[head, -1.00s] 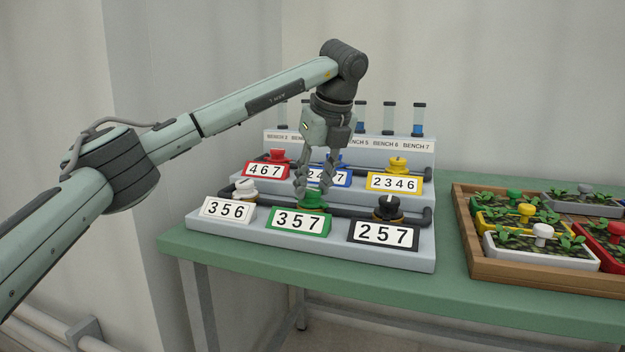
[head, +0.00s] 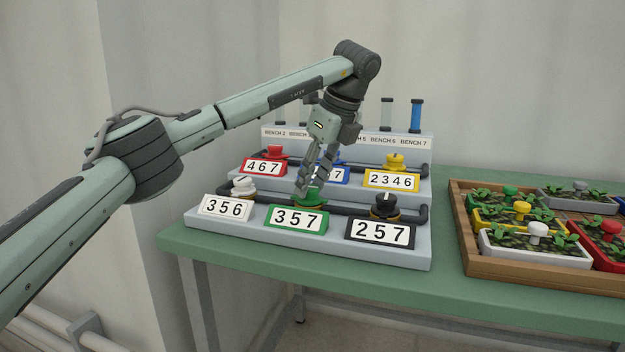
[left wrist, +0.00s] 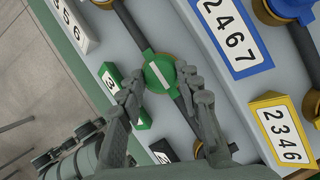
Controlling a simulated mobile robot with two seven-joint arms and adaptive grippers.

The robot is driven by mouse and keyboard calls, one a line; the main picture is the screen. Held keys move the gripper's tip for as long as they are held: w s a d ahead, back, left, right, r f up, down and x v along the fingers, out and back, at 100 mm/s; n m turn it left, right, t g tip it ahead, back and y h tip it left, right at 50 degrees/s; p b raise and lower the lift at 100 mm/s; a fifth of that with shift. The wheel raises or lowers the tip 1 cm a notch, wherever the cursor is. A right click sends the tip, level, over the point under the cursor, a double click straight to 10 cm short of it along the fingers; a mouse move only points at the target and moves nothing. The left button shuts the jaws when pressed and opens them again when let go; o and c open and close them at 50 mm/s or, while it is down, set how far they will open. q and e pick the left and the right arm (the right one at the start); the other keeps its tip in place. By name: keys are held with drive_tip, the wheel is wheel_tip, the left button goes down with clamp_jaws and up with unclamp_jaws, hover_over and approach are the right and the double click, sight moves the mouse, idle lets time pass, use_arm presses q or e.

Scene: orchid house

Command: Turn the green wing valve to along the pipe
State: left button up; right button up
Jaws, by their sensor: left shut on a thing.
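The green wing valve (head: 316,201) stands behind the green 357 sign (head: 297,219) in the front row of the stepped valve stand. It also shows in the left wrist view (left wrist: 158,72), where the white line on its top lies about along the dark pipe (left wrist: 136,36). My left gripper (head: 309,190) points down at the valve from above, tilted, and is shut on it. In the left wrist view its fingers (left wrist: 160,83) lie on both sides of the valve. The fingers hide part of the valve in the head view. My right gripper is out of view.
Close by are a white valve (head: 243,187), a black valve (head: 385,205), a yellow valve (head: 396,161) and a red valve (head: 275,152). A blue valve is partly hidden behind my gripper. A wooden tray (head: 462,232) of plants stands right on the green table (head: 350,285).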

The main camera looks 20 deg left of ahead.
use_arm(q)
drive_tip(key=o, duration=1.1)
drive_tip(key=shift+o, duration=0.2)
drive_tip(key=v, duration=1.2)
